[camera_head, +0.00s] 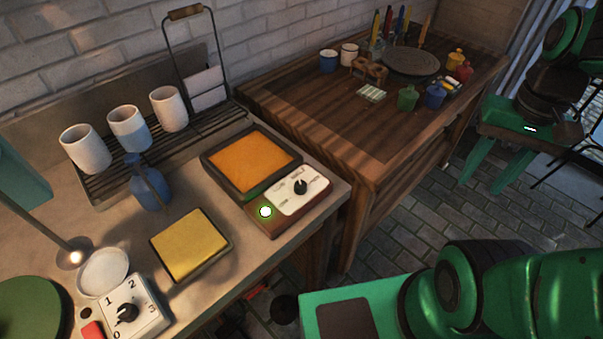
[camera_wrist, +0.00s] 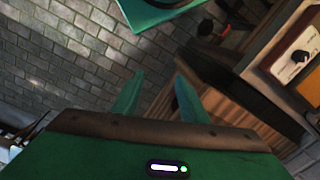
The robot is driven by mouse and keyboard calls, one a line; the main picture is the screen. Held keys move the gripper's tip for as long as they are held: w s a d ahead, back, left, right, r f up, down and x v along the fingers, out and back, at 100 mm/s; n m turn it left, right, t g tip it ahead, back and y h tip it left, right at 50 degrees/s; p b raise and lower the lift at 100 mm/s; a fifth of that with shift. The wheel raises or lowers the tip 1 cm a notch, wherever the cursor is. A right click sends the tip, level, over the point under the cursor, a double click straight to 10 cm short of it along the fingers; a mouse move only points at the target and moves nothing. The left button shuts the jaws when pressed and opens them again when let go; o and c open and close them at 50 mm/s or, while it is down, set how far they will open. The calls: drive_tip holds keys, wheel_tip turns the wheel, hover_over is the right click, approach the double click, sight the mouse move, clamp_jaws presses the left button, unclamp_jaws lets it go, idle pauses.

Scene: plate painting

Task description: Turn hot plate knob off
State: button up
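The hot plate (camera_head: 278,193) has an orange top in a dark frame and sits at the right end of the grey counter. Its white dial panel (camera_head: 314,200) carries a black knob (camera_head: 300,187); the exact setting is too small to read. A round light (camera_head: 265,211) beside the panel glows white-green. In the wrist view the knob (camera_wrist: 301,57) shows at the right edge. My gripper (camera_head: 483,178) hangs at the upper right of the head view, well away from the hot plate. In the wrist view its two green fingers (camera_wrist: 158,90) are apart, with nothing between them.
A second white dial box (camera_head: 137,303), numbered, with a black knob and red part, stands at the front left. A yellow pad (camera_head: 190,245), blue bottle (camera_head: 150,185) and white cups (camera_head: 128,128) share the counter. A wooden table (camera_head: 330,130) adjoins it. Brick floor (camera_head: 410,215) is open toward my gripper.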

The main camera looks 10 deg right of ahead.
drive_tip(key=w+a, duration=0.5)
drive_tip(key=w, duration=0.2)
drive_tip(key=m+g+y, duration=0.2)
drive_tip(key=g+y, duration=0.1)
approach(300, 183)
drive_tip(key=x, duration=0.8)
drive_tip(key=shift+s+f, duration=0.1)
drive_tip(key=shift+f, duration=0.05)
drive_tip(key=shift+c, duration=0.4)
clamp_jaws()
